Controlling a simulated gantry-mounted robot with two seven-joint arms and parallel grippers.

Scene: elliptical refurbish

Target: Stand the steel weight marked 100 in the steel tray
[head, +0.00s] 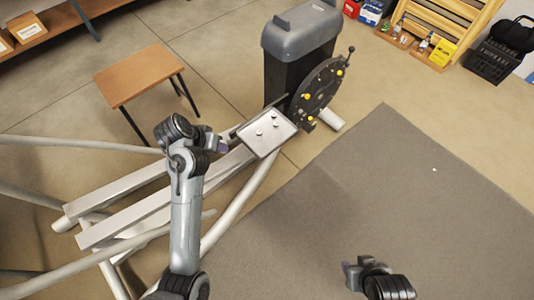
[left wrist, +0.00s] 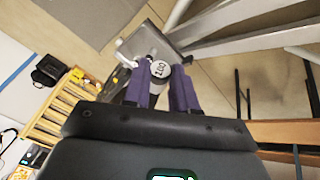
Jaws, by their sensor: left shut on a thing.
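The steel weight marked 100 (left wrist: 160,70) is between the purple fingers of my left gripper (left wrist: 164,84), which is shut on it; the "100" on its end faces the wrist camera. The steel tray (head: 263,147) sits beside the elliptical's dark disc, with a few small pale pieces in it. In the left wrist view the tray (left wrist: 133,47) shows beyond the weight. In the head view my left gripper (head: 222,144) is just left of the tray; the weight is not clear there. My right gripper (head: 348,272) is at the bottom right, too small to read.
The elliptical machine (head: 302,40) stands behind the tray, with its disc and yellow knobs to the right. Its pale rails (head: 150,200) run below my left arm. A wooden stool (head: 145,75) stands at the left. The grey mat (head: 400,190) is mostly clear.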

